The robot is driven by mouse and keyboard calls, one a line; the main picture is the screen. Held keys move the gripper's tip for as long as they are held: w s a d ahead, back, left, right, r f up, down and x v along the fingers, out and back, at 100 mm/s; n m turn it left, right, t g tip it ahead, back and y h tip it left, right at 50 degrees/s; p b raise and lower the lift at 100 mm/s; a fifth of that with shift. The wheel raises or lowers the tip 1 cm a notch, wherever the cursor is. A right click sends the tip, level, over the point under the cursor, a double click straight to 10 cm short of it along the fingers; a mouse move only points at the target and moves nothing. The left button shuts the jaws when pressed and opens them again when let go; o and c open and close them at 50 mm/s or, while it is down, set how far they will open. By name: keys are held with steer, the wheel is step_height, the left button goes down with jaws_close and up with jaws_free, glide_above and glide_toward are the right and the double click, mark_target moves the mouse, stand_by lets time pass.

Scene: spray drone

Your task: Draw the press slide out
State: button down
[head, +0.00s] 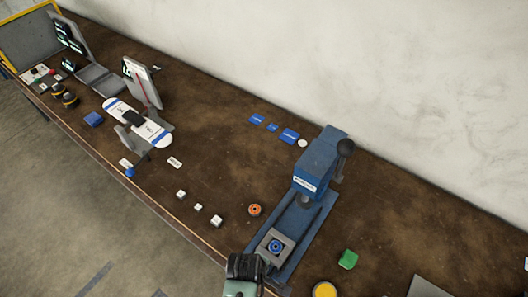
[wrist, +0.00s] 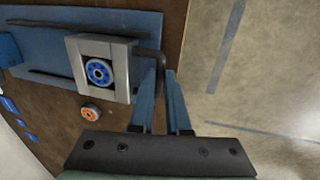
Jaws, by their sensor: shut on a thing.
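The blue press (head: 318,165) stands on the bench with its rails running toward the near edge. Its grey slide (head: 266,258) carries a blue ring part and sits at the near end of the rails, apart from the press head. The slide also shows in the wrist view (wrist: 122,70), with a dark bent handle (wrist: 157,55) on its edge. My gripper (wrist: 161,72) is shut on that handle, its two blue fingers on either side. In the head view my gripper (head: 246,268) is at the bench's front edge, partly hiding the handle.
An orange ring (head: 254,209) lies left of the rails, with several small white blocks (head: 198,207) farther left. Open floor (head: 110,235) lies beyond the front edge.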

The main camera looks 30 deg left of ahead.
steer(key=shift+s+f, duration=0.15)
steer(key=shift+s, duration=0.15)
steer(key=c, duration=0.9)
jaws_free()
steer(key=shift+w, duration=0.1)
steer(key=shift+r, duration=0.4)
steer(key=v, duration=1.2)
steer(key=shift+r+b, duration=0.2)
steer(key=shift+b, duration=0.2)
